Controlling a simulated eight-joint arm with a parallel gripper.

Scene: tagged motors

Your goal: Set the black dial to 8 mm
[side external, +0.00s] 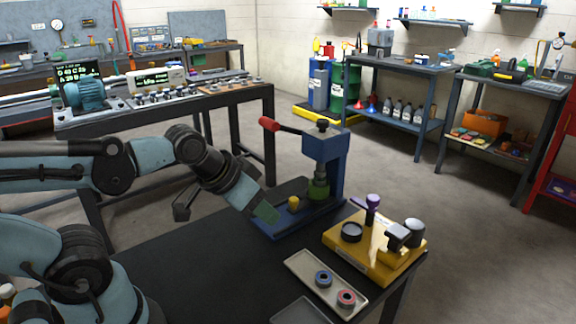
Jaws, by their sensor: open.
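A black round part (351,231), which may be the black dial, sits on the left side of the yellow fixture (350,256) at the table's right end. Any scale or number on it is too small to read. The fixture also carries a purple knob (373,203), a black block (397,236) and a dark cylinder with a grey top (414,232).
A blue press (326,150) with a red-ended lever (268,124) stands between my gripper and the fixture. A small yellow part (293,203) is on its base. A tray (299,262) with blue (323,279) and red (346,298) rings lies in front. The table's middle (200,262) is clear.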

